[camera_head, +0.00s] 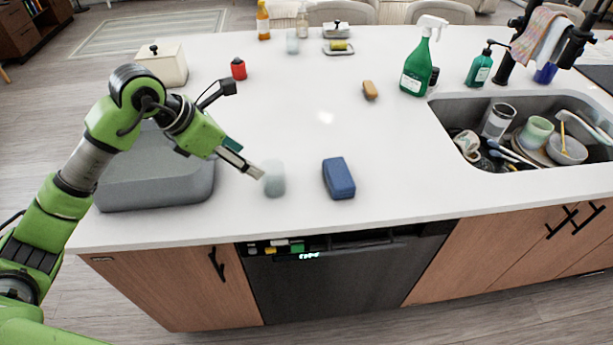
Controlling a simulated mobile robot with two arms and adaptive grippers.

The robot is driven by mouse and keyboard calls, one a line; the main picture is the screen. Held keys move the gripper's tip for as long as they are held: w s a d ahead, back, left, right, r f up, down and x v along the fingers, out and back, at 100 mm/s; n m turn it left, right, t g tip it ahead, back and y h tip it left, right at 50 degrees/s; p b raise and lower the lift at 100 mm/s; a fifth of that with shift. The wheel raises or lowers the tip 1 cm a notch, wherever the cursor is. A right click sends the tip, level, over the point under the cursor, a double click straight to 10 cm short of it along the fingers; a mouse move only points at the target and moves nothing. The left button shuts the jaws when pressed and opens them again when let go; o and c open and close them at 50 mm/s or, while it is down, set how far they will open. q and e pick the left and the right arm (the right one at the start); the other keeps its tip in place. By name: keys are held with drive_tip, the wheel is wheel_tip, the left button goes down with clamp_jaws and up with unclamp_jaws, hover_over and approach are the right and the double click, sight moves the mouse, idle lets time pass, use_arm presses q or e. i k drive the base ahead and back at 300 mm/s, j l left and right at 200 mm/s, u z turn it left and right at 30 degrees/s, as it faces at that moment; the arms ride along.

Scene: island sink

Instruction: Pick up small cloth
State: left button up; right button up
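Cloths hang over the dark faucet at the upper right: a pinkish one (533,30) and a whitish-grey one (553,45) beside it. I cannot tell which one is the small cloth. My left gripper (258,171) is far from them, low over the counter at the middle left. Its tips are beside a frosted glass (274,180); I cannot tell if they touch it. Its fingers are seen nearly edge-on, so their opening is unclear. My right gripper is out of view.
A blue block (339,178) and a tan sponge (370,90) lie on the white counter. A green spray bottle (417,65) and soap dispenser (479,68) stand by the sink (445,108), which holds dishes. A grey basin (155,185) is under my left arm. The counter's middle is clear.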

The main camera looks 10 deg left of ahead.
sight(341, 184)
drive_tip(key=i+l, duration=0.1)
drive_tip(key=l, duration=0.3)
drive_tip(key=i+l, duration=0.1)
drive_tip(key=l, duration=0.35)
drive_tip(key=i+l, duration=0.1)
drive_tip(key=l, duration=0.3)
drive_tip(key=i+l+u, duration=0.1)
drive_tip(key=l, duration=0.3)
